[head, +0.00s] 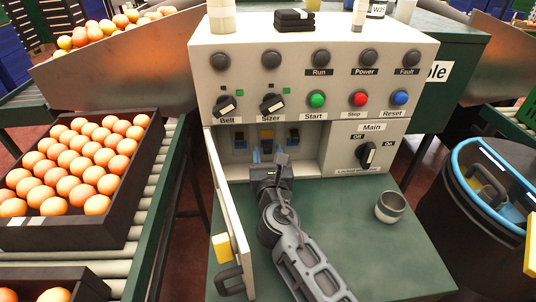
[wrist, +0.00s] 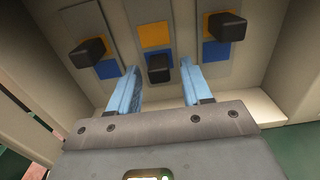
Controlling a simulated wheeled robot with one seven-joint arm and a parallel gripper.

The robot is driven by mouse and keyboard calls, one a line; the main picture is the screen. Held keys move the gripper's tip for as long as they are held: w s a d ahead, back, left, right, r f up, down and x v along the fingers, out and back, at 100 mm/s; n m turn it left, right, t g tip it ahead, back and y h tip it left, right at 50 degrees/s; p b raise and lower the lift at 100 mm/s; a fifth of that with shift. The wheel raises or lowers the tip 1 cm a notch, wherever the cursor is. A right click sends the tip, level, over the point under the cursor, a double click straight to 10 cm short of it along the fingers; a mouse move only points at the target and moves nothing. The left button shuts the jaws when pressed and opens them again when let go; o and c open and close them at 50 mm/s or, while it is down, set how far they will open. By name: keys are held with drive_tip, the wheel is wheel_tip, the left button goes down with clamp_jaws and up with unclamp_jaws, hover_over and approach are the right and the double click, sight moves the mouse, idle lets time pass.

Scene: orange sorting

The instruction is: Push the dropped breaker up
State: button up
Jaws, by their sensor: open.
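Three breakers sit in the recess of the control panel. The middle breaker (wrist: 158,69) has its black lever low, with the orange patch bare above it. The left breaker (wrist: 89,51) and the right breaker (wrist: 228,25) have their levers high, with blue showing below. My gripper (wrist: 161,70) is open, its two blue fingers pointing into the recess. In the wrist view the middle lever shows between the fingertips; I cannot tell whether they touch it. In the head view my gripper (head: 267,155) is just below the breakers and hides the middle lever.
The open panel door (head: 228,210) with its yellow tag stands close left of my arm. The recess side walls are near. A grey cup (head: 390,207) stands on the green shelf (head: 350,235) to the right. The Main switch (head: 367,154) is right of the recess.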

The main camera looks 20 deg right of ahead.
clamp_jaws()
idle(0.5)
wheel_tip(320, 180, up, 4)
drive_tip(key=p, duration=0.4)
drive_tip(key=shift+c, duration=1.4)
unclamp_jaws()
drive_tip(key=shift+o, duration=1.4)
drive_tip(key=shift+f, duration=0.1)
